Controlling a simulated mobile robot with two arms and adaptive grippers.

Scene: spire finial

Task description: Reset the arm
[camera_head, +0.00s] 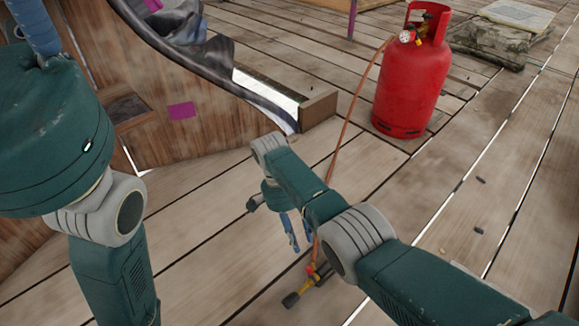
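My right arm reaches in from the lower right, and its gripper (301,246) points down with its two blue fingers apart. Nothing shows between the fingers. A torch (306,286) with a dark nozzle and a yellow and red valve shows just below the fingers in the picture, seemingly on the planks. Its orange hose passes close beside the fingers; whether they touch cannot be told. My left arm fills the left side, and its gripper is not in view.
A red gas cylinder (410,85) with a gauge stands at the back, joined to the orange hose (352,105). A wooden structure with curved dark metal (200,62) stands at the left. The planks at the right are mostly clear.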

